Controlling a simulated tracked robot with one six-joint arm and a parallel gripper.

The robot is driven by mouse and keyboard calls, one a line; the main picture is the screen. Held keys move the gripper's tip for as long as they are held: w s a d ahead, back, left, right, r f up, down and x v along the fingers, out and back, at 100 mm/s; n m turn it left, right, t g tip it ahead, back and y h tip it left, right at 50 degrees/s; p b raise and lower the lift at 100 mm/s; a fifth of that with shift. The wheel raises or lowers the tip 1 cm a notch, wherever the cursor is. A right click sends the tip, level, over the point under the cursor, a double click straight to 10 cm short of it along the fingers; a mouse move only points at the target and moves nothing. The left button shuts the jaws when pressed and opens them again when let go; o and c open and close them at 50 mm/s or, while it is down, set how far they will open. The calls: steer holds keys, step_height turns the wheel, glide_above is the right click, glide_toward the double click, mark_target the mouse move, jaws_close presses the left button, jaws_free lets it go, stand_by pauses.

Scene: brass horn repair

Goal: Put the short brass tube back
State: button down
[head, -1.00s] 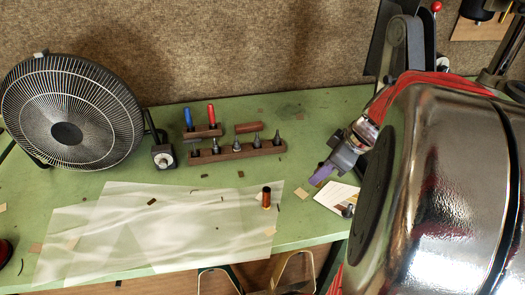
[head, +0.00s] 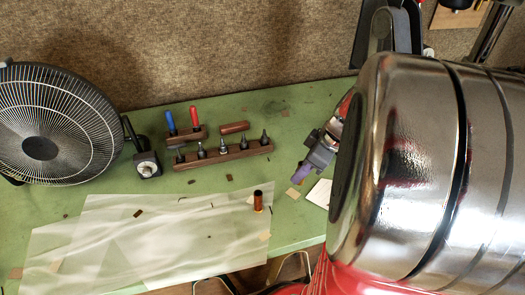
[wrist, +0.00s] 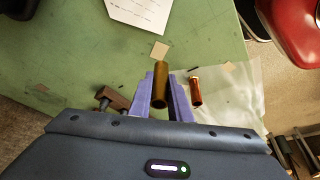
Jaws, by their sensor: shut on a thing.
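My gripper (wrist: 161,98) shows in the wrist view with its purple fingers on either side of a short brass tube (wrist: 160,84), shut on it. The tube points away from the wrist; whether it clears the bench I cannot tell. In the head view my gripper (head: 305,168) is over the right part of the green bench, left of my large shiny arm link. The tube cannot be made out there. A darker reddish-brown tube (head: 258,201) stands upright on the clear sheet; it also shows in the wrist view (wrist: 196,91), just right of my fingers, apart from them.
A fan (head: 55,130) is at the left. A white card (head: 319,193) lies near my gripper. The sheet (head: 125,238) is mostly clear.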

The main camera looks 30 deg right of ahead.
steer(key=shift+f, duration=1.5)
steer(key=shift+f, duration=0.1)
steer(key=shift+f, duration=1.8)
steer(key=c, duration=1.6)
jaws_free()
steer(key=shift+c, duration=0.2)
steer(key=v, duration=1.2)
